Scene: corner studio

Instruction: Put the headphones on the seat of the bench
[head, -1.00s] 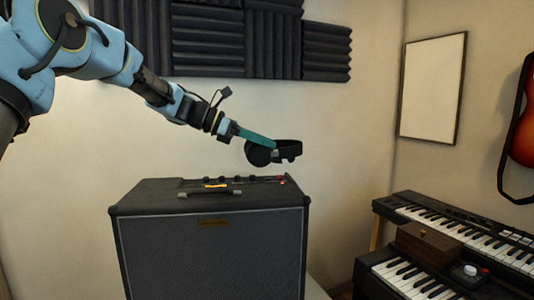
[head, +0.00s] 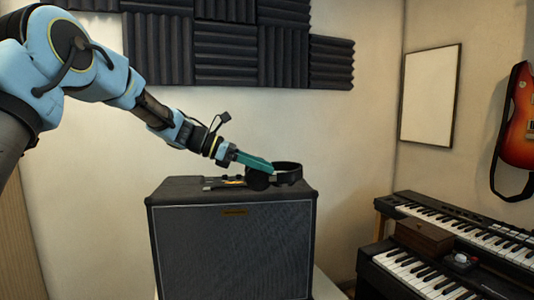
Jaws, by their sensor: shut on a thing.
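The black headphones (head: 289,174) are held at the end of my arm, in the middle of the head view. My gripper (head: 262,168), with teal fingers, is shut on them near a dark ear cup. In the picture they overlap the top of a large dark amplifier; whether they touch it or hang just above or behind it I cannot tell. No bench can be made out in this view.
The amplifier (head: 235,250) has a handle and knobs on top, partly hidden by my gripper. Two keyboards (head: 470,240) and a small brown wooden box (head: 424,237) stand at the right. A guitar (head: 520,120) hangs on the right wall. Foam panels (head: 250,45) cover the back wall.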

